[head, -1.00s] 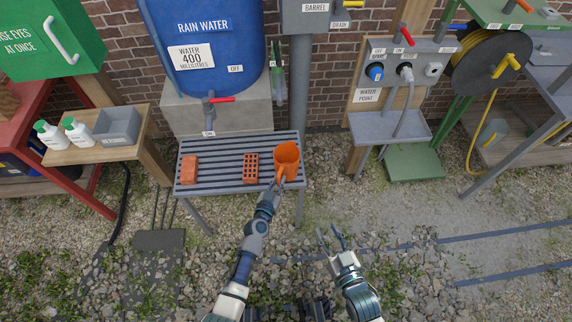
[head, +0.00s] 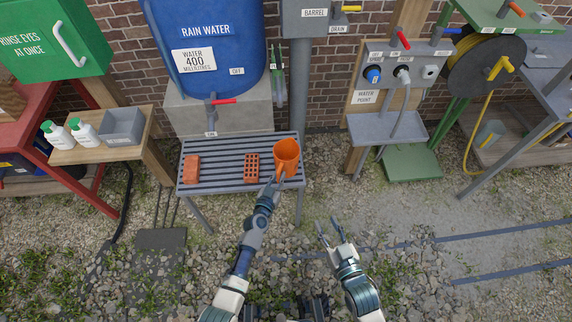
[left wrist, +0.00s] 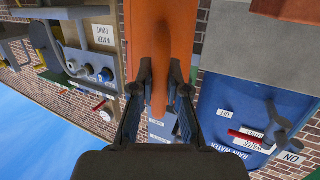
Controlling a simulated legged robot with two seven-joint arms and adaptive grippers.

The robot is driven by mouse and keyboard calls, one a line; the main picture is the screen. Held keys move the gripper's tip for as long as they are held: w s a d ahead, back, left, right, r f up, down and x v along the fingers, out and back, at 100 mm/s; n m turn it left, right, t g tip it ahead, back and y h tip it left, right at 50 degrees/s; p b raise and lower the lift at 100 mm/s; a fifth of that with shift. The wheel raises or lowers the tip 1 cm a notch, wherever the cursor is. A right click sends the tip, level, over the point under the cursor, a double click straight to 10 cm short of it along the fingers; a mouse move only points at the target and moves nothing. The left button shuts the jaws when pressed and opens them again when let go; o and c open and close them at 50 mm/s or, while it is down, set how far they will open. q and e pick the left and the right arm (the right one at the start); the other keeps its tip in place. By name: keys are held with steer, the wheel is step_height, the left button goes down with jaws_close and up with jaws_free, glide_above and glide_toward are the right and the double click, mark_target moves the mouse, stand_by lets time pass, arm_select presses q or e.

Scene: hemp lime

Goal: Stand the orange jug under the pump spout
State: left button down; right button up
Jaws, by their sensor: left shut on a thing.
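The orange jug (head: 287,152) is upright at the right end of the grey slatted bench (head: 222,152). I cannot tell whether its base touches the slats. My left gripper (head: 276,181) is shut on its handle from the near side. In the left wrist view the two fingers (left wrist: 160,88) close on the orange handle (left wrist: 159,75), with the jug's body (left wrist: 162,30) beyond. My right gripper (head: 329,234) is open and empty over the gravel, to the right. I cannot pick out a pump spout; a red-handled tap (head: 212,101) is on the rain water barrel (head: 205,50).
A red brick (head: 191,169) and a holed brick (head: 251,167) lie on the bench left of the jug. A grey downpipe (head: 299,85) stands behind it. The water point (head: 400,70) and its shelf (head: 388,127) are further right. The gravel in front is open.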

mark_target(278, 174)
arm_select(q)
steer(key=shift+r+p, duration=1.25)
steer(key=shift+r, duration=0.35)
arm_select(e)
step_height(278, 174, up, 4)
steer(key=shift+w+f, duration=0.1)
arm_select(q)
steer(key=shift+f, duration=0.1)
arm_select(e)
steer(key=shift+f, duration=0.1)
